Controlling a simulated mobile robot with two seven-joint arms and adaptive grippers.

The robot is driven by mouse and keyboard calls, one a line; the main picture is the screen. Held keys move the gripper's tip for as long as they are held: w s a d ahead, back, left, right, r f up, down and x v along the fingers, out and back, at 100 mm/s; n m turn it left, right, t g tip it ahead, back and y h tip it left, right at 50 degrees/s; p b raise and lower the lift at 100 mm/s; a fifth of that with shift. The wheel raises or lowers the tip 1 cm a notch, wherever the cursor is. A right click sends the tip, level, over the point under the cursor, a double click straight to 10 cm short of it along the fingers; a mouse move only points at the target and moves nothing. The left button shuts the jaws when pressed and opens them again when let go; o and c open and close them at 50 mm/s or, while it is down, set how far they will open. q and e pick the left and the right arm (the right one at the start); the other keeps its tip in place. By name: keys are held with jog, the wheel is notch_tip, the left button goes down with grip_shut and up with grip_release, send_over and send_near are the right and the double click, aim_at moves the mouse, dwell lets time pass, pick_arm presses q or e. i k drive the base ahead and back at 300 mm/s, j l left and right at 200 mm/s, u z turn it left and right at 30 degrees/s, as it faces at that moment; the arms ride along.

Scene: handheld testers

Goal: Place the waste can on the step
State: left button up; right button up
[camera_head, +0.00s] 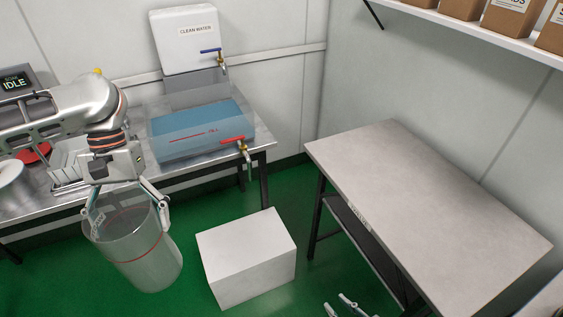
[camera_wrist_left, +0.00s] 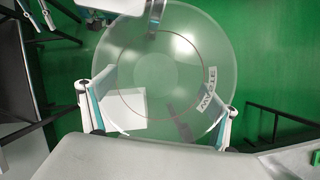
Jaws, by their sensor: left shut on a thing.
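The waste can (camera_head: 150,262) is a clear cylinder with a red line around it, left of the step in the head view. My left gripper (camera_head: 127,203) is shut on it, with its fingers at the upper rim. In the left wrist view I look down into the round can (camera_wrist_left: 180,75), with a WASTE label at its right side and my left fingers (camera_wrist_left: 160,115) at its edge. The can looks upright; its clearance from the floor is hard to judge. The step (camera_head: 240,250) is a white box on the green floor, with its top bare. My right gripper (camera_head: 343,305) is open and empty at the bottom edge.
A grey-topped table (camera_head: 430,210) stands right of the step. Behind the can, a metal bench (camera_head: 265,143) carries a blue water basin (camera_head: 200,130) with a red-handled tap over its front edge. Green floor (camera_head: 190,215) shows between can, bench and step.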

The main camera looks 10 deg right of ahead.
aim_at(262, 233)
jog(key=i+j, duration=0.2)
jog(key=j, duration=0.2)
jog(key=i+j, duration=0.2)
jog(key=j, duration=0.2)
jog(key=i+j+z, duration=0.1)
jog(key=z, duration=0.25)
jog(key=j+z, duration=0.3)
jog(key=z, duration=1.35)
jog(key=j, duration=0.1)
